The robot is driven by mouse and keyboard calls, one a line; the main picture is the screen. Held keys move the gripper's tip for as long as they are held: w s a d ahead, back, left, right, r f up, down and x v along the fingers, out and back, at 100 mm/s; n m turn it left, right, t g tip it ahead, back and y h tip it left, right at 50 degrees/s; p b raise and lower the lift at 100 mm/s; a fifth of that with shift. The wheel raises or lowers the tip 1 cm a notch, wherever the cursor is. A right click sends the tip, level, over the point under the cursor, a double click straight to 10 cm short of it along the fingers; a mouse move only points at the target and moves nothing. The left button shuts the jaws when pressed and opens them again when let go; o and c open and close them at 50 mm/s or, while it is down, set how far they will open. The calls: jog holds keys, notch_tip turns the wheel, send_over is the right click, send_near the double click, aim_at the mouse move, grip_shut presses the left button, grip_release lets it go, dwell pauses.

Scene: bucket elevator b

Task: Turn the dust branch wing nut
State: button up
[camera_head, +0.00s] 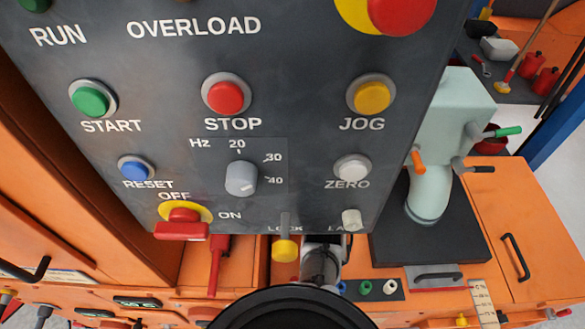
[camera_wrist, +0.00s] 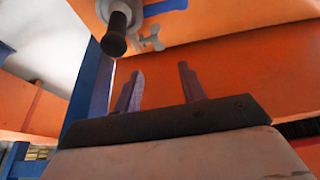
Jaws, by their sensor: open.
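In the wrist view, a small pale grey wing nut (camera_wrist: 152,38) shows near the top, beside a grey round fitting (camera_wrist: 122,12) with a black knob-like end (camera_wrist: 115,40). My gripper (camera_wrist: 160,70) is open, its two dark fingers spread apart with nothing between them. The wing nut lies beyond the fingertips, a little left of the middle of the gap in the picture. It appears apart from both fingers. I cannot pick out the wing nut or my fingers in the head view.
In the head view, a dark control panel (camera_head: 320,60) with buttons fills the middle. Below it hang a red lever (camera_head: 217,262) and a yellow-tipped lock lever (camera_head: 285,248). A pale green machine (camera_head: 452,115) stands at right. Orange panels (camera_wrist: 230,75) back the wrist view.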

jog(key=p+x, duration=0.1)
jog(key=x, duration=0.7)
jog(key=shift+a+f, duration=0.1)
jog(key=shift+f, duration=0.2)
grip_shut()
